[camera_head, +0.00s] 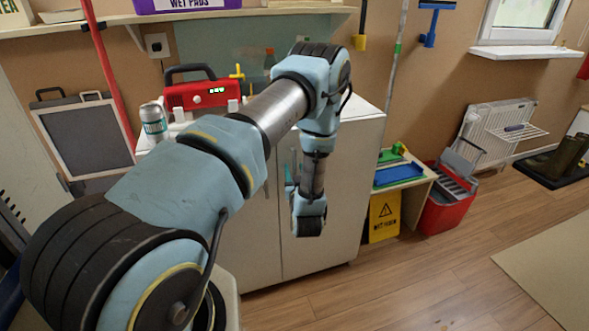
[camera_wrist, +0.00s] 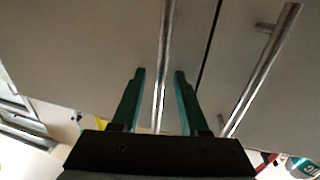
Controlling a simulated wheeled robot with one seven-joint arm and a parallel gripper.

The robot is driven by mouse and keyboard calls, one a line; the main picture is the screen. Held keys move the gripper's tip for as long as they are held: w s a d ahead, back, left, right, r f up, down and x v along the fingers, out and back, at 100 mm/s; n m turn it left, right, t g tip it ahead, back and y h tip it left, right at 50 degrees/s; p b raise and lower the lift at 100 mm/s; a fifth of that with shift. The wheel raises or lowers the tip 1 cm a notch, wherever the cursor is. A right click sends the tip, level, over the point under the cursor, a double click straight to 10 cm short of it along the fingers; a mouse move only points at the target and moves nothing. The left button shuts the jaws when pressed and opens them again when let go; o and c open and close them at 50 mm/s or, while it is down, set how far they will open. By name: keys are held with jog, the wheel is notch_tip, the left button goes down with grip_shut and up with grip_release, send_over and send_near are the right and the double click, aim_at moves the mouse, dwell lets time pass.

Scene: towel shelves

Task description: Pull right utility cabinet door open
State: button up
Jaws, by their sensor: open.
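The white utility cabinet has two doors with a seam between them, and both look closed. The right door (camera_head: 340,215) is partly behind my arm in the head view. The wrist view looks upside down, so this door (camera_wrist: 90,50) lies left of the dark seam there. Its silver bar handle (camera_wrist: 164,40) runs between the two green fingers of my gripper (camera_wrist: 160,73). The fingers are open, with a gap on each side of the bar. In the head view my gripper (camera_head: 291,180) is mostly hidden by my wrist. The left door's handle (camera_wrist: 262,70) is outside the fingers.
A red radio (camera_head: 202,95) and a can (camera_head: 153,121) stand on the cabinet top. To the right are a low shelf with trays (camera_head: 399,174), a yellow wet-floor sign (camera_head: 385,216) and a red bin (camera_head: 446,210). The wooden floor in front is clear.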

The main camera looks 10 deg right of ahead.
grip_shut()
dwell(0.4)
dwell(1.1)
